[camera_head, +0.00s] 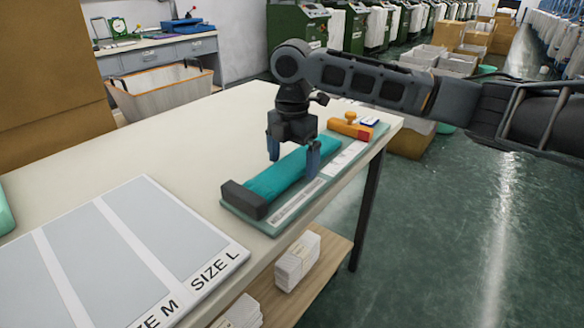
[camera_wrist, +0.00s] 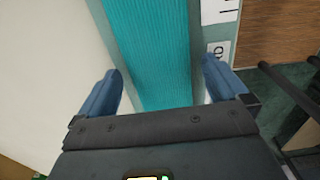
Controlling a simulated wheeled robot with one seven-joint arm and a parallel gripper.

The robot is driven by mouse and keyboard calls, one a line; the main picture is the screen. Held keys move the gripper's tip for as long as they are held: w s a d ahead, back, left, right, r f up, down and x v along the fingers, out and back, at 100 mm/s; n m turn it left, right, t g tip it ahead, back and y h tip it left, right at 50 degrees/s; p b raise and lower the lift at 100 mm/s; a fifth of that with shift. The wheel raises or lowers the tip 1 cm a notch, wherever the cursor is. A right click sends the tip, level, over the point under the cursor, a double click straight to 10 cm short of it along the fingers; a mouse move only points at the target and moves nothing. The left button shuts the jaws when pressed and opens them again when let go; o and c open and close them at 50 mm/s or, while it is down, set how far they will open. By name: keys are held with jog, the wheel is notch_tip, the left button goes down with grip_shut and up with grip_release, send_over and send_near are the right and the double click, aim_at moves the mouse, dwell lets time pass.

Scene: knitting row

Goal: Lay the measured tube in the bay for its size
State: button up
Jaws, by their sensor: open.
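A teal ribbed tube (camera_head: 284,175) lies lengthwise on a green measuring board (camera_head: 271,228) near the table's right edge. Its near end meets a dark stop block (camera_head: 244,199). My gripper (camera_head: 291,153) is above the tube, pointing down, with its blue fingers apart on either side of it. In the wrist view the tube (camera_wrist: 148,50) runs between the open fingers (camera_wrist: 165,85), with nothing pinched. The size board (camera_head: 113,252) lies at the front left of the table, with grey bays, two of them marked SIZE M and SIZE L (camera_head: 165,225). The bays in view are empty.
An orange slider (camera_head: 351,128) with a knob sits at the far end of the measuring board. The white tabletop (camera_head: 175,140) between the two boards is clear. A teal item (camera_head: 5,215) is cut off at the left edge. White bundles (camera_head: 298,257) lie on the shelf below.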

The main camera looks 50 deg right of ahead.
jog(key=shift+f, duration=0.15)
jog(key=c, duration=1.1)
